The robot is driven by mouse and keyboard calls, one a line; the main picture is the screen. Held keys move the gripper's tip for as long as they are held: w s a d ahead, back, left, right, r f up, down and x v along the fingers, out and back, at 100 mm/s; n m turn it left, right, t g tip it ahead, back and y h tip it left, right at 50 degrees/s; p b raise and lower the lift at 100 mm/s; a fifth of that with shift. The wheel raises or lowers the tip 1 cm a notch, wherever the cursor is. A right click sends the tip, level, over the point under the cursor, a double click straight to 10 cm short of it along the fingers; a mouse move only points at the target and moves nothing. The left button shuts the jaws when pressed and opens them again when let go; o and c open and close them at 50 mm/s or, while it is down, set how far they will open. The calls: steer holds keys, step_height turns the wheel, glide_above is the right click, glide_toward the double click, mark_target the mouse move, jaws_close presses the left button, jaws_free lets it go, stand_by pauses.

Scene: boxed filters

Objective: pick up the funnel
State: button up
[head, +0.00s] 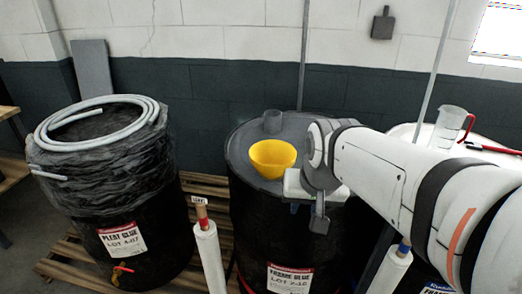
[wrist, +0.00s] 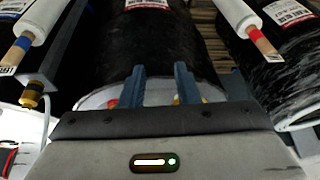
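The yellow funnel (head: 272,158) sits wide end up on the lid of the middle black drum (head: 240,150) in the head view. My gripper (head: 318,220) is just right of it and nearer the camera, its fingers pointing down by the drum's front edge. The funnel's right side lies close to my wrist. In the wrist view, the two blue-grey fingers of my gripper (wrist: 159,85) stand apart with nothing clearly held between them. Small yellow and red patches show beside the fingers; I cannot tell whether they are the funnel.
A grey cup (head: 272,121) stands behind the funnel. The left drum (head: 110,190) carries a coiled hose (head: 95,105). A clear jug (head: 448,125) stands on the right drum. Wrapped rolls (head: 208,250) stand upright in front. A pole (head: 303,60) rises behind the middle drum.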

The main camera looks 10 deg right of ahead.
mark_target(272, 168)
steer(key=w+m+b, duration=0.1)
steer(key=w+m, duration=0.1)
steer(key=w, duration=0.4)
steer(key=w+d+m+t+b, duration=0.1)
steer(key=w+m+b, duration=0.1)
steer(key=w, duration=0.4)
steer(key=w+d+m+t+b, duration=0.1)
steer(key=w+m+b, duration=0.1)
steer(key=w, duration=0.4)
steer(key=shift+w+d+f, duration=0.1)
steer(key=shift+w+f, duration=0.2)
steer(key=shift+f, duration=0.05)
steer(key=x, duration=0.7)
steer(key=shift+w, duration=0.25)
steer(key=shift+r, duration=0.1)
steer(key=shift+c, duration=0.6)
jaws_close()
